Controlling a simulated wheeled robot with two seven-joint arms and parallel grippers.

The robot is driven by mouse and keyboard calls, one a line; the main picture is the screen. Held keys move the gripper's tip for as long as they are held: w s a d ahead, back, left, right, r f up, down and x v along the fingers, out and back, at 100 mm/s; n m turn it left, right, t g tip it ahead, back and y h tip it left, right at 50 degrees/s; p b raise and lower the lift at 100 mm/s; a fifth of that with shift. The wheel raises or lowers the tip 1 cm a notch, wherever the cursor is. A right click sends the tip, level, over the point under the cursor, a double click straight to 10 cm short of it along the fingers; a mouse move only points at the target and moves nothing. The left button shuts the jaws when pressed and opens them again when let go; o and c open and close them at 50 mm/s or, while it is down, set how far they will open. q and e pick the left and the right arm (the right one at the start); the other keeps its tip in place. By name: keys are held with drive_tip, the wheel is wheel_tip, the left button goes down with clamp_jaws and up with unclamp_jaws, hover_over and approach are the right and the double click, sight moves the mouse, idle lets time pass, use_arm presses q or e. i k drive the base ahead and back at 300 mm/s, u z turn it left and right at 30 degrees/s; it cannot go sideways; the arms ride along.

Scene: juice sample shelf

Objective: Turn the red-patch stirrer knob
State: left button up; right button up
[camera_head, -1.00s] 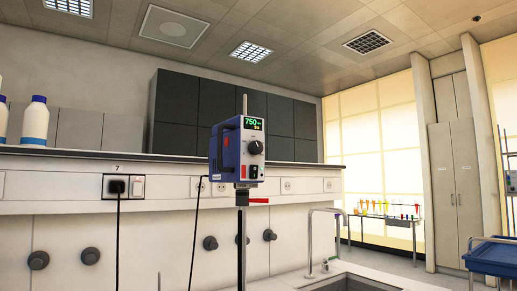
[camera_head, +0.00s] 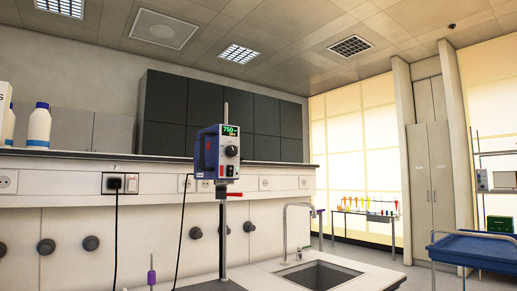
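The overhead stirrer (camera_head: 209,155) is a blue and grey box on a vertical rod, left of the middle in the head view. Its green display reads about 750. The dark round stirrer knob (camera_head: 232,151) sits on its front face, below the display. A red patch (camera_head: 221,170) shows on the side next to the front face. A red handle (camera_head: 235,195) sticks out of the clamp below. Neither of my grippers is in view.
A sink (camera_head: 325,275) with a tall faucet (camera_head: 286,222) is right of the stirrer. A purple-topped item (camera_head: 152,275) stands at the bottom. White bottles (camera_head: 39,126) stand on the ledge at left. A blue cart (camera_head: 478,248) is at the right. A table with coloured samples (camera_head: 365,208) is behind.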

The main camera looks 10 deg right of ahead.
sight(232, 150)
drive_tip(key=z, duration=1.5)
drive_tip(key=i, duration=1.2)
drive_tip(key=u, duration=2.1)
